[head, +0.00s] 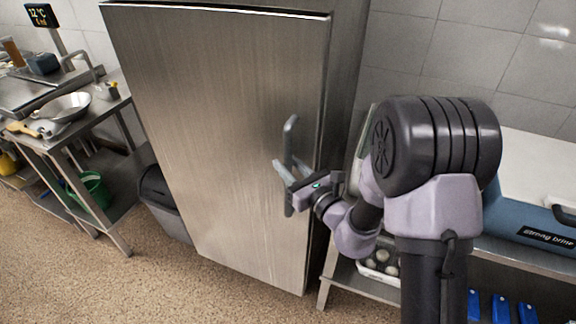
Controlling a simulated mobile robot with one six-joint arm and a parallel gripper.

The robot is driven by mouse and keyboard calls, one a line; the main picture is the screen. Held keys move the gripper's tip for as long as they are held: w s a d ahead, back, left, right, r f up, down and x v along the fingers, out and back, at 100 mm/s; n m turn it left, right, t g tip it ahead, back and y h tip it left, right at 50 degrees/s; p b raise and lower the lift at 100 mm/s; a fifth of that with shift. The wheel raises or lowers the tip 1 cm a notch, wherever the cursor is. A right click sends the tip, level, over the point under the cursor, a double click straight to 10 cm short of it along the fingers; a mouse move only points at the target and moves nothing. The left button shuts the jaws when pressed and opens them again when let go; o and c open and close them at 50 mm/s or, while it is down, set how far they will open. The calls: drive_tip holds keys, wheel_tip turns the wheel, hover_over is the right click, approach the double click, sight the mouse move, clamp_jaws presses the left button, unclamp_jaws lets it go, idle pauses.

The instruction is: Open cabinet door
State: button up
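The cabinet door (215,110) is a tall brushed-metal panel and looks shut, flush with its cabinet (345,70). Its vertical bar handle (291,133) is grey and sits near the door's right edge. My gripper (288,168) is at the middle of the handle, reaching in from the right. Its two fingers are spread apart, with the handle bar appearing between or just behind them. I cannot tell whether they touch the bar. The gripper hides part of the handle's middle.
A metal table with a pan (65,107) stands at left, with a green bucket (93,190) below. A dark bin (163,200) stands beside the cabinet. A blue box (520,215) sits on a rack at right. The speckled floor before the door is clear.

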clamp_jaws()
idle(1.4)
